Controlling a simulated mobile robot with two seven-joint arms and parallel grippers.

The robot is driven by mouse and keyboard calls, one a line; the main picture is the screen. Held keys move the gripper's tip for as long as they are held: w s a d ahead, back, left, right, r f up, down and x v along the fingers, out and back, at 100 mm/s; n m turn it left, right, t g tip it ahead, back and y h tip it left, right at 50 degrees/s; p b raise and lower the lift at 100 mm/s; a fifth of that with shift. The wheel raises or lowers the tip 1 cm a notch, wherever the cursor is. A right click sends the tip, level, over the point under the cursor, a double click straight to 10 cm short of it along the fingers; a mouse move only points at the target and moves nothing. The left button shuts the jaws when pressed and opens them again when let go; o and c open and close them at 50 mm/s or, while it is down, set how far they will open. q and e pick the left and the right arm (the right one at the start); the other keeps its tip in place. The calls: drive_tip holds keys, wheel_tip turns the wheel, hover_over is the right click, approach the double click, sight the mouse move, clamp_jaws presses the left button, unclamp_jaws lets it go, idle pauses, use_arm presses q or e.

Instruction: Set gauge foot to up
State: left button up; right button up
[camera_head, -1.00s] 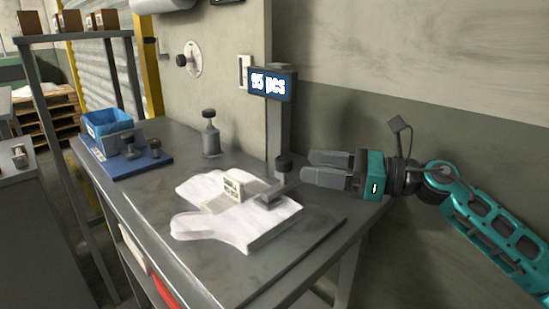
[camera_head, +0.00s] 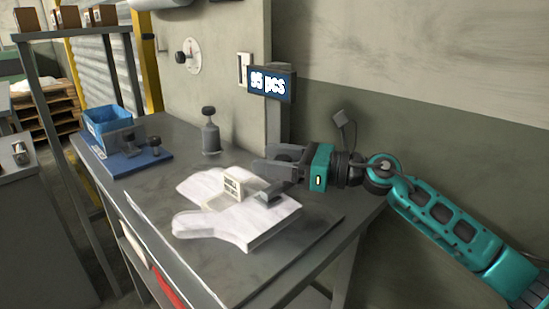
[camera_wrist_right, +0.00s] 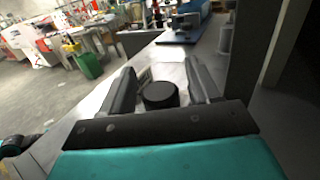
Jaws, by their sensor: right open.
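The gauge is a grey post with a display (camera_head: 270,84) reading "95 pcs". Its grey foot (camera_head: 268,196) rests on or just over the stack of white film gloves (camera_head: 225,212); I cannot tell if it touches. My right gripper (camera_head: 267,160) is open at the post, above the foot, and hides the foot's black knob in the head view. In the right wrist view the round black knob (camera_wrist_right: 160,95) lies between the two open fingers, with gaps at both sides. My left gripper is not in view.
A blue bin (camera_head: 108,128) stands on a blue base with dark knobs at the table's back left. A grey bottle-shaped thing with a black top (camera_head: 210,132) stands behind the gloves. A small white card (camera_head: 233,188) stands on the gloves. The table's front right (camera_head: 290,255) is clear.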

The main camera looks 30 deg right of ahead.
drive_tip(key=shift+c, duration=0.4)
clamp_jaws()
